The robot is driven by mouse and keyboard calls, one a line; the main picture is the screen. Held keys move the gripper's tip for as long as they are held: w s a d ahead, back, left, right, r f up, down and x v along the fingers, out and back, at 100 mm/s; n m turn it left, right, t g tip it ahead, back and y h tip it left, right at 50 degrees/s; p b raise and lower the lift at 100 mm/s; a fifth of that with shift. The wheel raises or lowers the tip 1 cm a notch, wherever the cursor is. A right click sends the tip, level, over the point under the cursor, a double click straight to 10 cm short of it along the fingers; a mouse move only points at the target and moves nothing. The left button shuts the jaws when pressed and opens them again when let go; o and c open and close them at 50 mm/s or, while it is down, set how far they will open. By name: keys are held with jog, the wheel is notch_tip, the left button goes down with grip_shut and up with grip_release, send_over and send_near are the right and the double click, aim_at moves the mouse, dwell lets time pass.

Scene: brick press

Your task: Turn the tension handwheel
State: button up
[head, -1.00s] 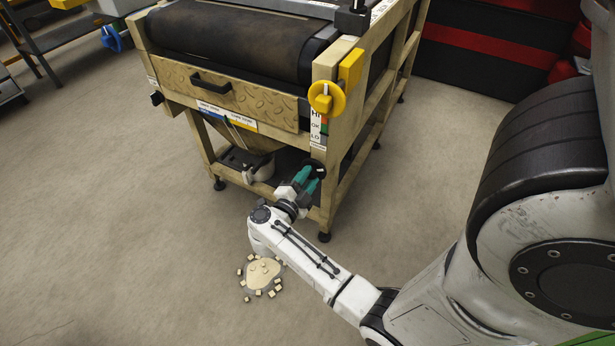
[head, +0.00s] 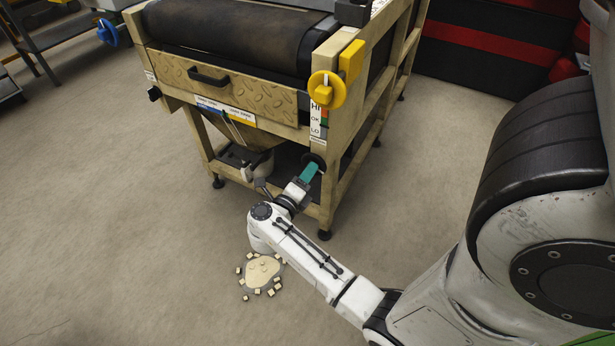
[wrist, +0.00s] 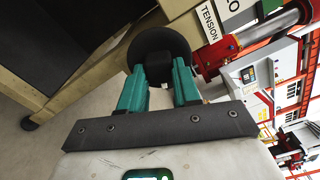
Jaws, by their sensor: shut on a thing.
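The tension handwheel (wrist: 148,40) is a black round disc with a block-like grip at its middle, beside a white "TENSION" label (wrist: 209,22) in the wrist view. In the head view the handwheel (head: 313,158) is a small dark shape on the machine's front right leg, partly hidden by my fingers. My gripper (wrist: 160,74) has two teal fingers, one on each side of the block-like grip, and is shut on it. In the head view my gripper (head: 312,168) reaches up to the leg from below, its fingers seen nearly edge-on.
A HI/OK/LO gauge (head: 317,120) and a yellow knob (head: 326,90) sit above the handwheel. The drawer handle (head: 208,77) juts out to the left. A pale spill with several small cubes (head: 262,271) lies on the floor below my arm. Floor to the left is clear.

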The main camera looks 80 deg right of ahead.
jog(key=shift+w+f+m+b, duration=0.1)
jog(key=shift+f+m+b, duration=0.05)
jog(key=shift+m+b, duration=2.6)
jog(key=shift+f+m+b, duration=0.1)
jog(key=shift+m+b, duration=1.55)
jog(key=shift+m, duration=2.1)
jog(key=o, duration=1.1)
jog(key=shift+r, duration=0.1)
jog(key=shift+c, duration=0.2)
jog(key=shift+a, duration=0.1)
jog(key=p+v, duration=0.1)
jog(key=v, duration=0.9)
jog(key=shift+a, duration=0.25)
